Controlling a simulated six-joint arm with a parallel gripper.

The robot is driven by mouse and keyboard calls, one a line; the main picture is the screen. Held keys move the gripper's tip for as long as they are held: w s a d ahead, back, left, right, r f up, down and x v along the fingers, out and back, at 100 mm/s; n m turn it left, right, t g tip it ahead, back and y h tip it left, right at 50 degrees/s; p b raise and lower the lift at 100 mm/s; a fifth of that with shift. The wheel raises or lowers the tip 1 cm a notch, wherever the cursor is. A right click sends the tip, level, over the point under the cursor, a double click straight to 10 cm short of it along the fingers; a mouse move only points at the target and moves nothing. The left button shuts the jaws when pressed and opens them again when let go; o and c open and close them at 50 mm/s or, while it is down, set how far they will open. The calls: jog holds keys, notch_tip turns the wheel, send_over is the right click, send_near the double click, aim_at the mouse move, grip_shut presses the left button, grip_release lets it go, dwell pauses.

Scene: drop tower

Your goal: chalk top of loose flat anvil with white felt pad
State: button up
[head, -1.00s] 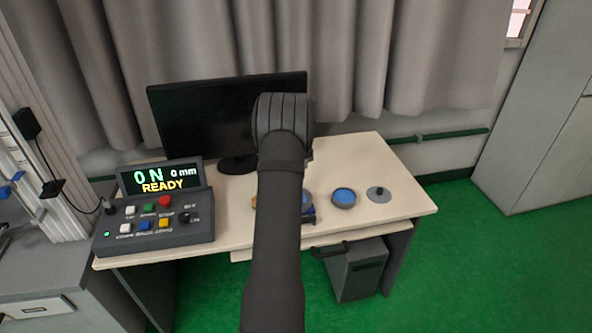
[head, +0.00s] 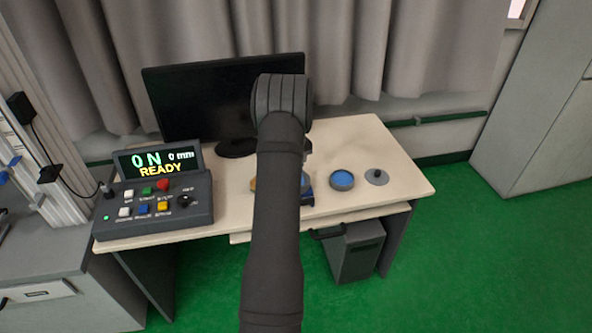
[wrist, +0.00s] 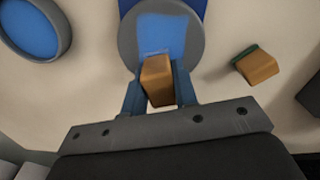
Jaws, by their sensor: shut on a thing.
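My gripper (wrist: 157,88) is shut on a tan block (wrist: 157,80), with a finger on each side, in the wrist view. The block's underside is hidden, so I cannot see its felt; a thin pale strip shows at its far edge. Just beyond it is a round grey flat anvil (wrist: 195,38) with a blue patch on its top. The block's far end overlaps the anvil's near edge in the picture; I cannot tell whether they touch. The anvil sits over a blue base (wrist: 190,5). In the head view my arm hides the gripper and most of the anvil.
A round grey dish with blue inside (head: 342,180) stands right of my arm, also in the wrist view (wrist: 66,38). Beyond it lies a grey disc with a knob (head: 377,177). A green-edged tan block (wrist: 257,66) lies nearby. A control box (head: 155,205) and monitor (head: 195,100) stand left.

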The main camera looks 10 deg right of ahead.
jog(key=shift+w, duration=0.85)
jog(key=shift+r, duration=4.05)
